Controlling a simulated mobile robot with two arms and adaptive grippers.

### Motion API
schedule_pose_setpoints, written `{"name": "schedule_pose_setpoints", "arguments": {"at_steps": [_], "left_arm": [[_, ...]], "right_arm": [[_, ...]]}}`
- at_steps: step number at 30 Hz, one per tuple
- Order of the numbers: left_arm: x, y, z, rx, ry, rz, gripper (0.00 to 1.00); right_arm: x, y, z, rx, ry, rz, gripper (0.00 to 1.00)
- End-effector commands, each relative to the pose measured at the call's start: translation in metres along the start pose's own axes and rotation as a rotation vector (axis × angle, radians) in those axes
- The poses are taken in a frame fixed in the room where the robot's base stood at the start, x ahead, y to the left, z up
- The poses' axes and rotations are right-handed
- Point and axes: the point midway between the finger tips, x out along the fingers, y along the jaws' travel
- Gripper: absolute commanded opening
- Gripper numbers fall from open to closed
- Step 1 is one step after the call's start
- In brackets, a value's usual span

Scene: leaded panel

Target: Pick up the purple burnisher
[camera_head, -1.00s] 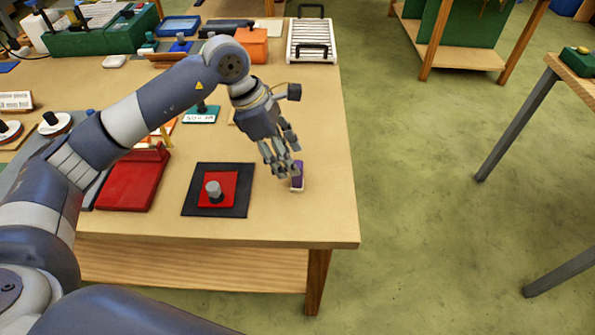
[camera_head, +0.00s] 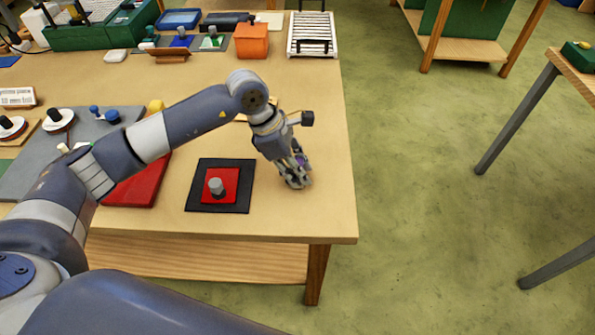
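The purple burnisher (camera_head: 304,161) is near the right front of the wooden table and is mostly hidden by my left gripper. Only a small purple patch shows among the fingers. My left gripper (camera_head: 297,180) points down at the tabletop, with its fingers around or right beside the burnisher. Whether the fingers are closed on it I cannot tell. My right gripper is not in view.
Left of the gripper, a black mat (camera_head: 196,197) bears a red square (camera_head: 230,180) with a grey knobbed weight (camera_head: 215,187). An orange box (camera_head: 251,41) and a white slatted rack (camera_head: 313,34) stand at the back. The table's right edge is close.

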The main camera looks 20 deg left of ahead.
Motion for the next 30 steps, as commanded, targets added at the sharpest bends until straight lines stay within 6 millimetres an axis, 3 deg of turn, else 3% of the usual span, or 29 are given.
{"name": "schedule_pose_setpoints", "arguments": {"at_steps": [13, 20, 30], "left_arm": [[-0.004, 0.001, 0.002, 0.0, -0.001, 0.002, 0.03], [-0.031, 0.002, 0.013, 0.004, -0.002, 0.007, 0.03], [-0.044, -0.072, -0.006, 0.004, 0.002, 0.002, 0.03]], "right_arm": [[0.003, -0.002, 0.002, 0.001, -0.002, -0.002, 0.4], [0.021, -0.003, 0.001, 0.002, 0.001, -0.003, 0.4], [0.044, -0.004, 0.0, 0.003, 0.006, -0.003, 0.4]]}}
